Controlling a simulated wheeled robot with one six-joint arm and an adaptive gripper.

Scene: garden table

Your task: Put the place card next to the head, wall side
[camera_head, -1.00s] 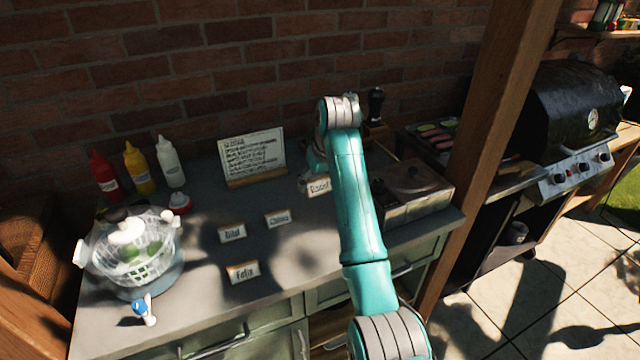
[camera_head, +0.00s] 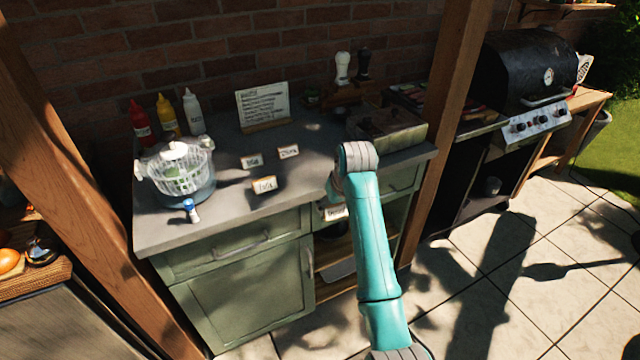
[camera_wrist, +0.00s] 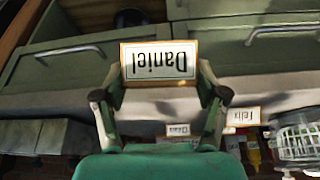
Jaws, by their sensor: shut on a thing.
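My gripper (camera_wrist: 160,92) is shut on a white place card with a wooden border (camera_wrist: 160,62). The card reads "Daniel", upside down in the wrist view. In the head view the held card (camera_head: 335,212) shows beside my arm, in front of the cabinet's open shelf; most of the gripper is hidden. Three other place cards stand on the grey counter (camera_head: 225,215): a front one reading like "Felix" (camera_head: 265,184), one behind it (camera_head: 252,161) and one to the right (camera_head: 288,152), both too small to read surely. A printed sign (camera_head: 263,105) stands near the brick wall (camera_head: 200,45).
Sauce bottles (camera_head: 168,114) and a salad spinner (camera_head: 178,172) stand at the counter's left, with a small blue-and-white item (camera_head: 190,209) in front. A lidded metal box (camera_head: 388,122) is at the right. A wooden post (camera_head: 452,125) rises beside the counter. Counter right of the cards looks clear.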

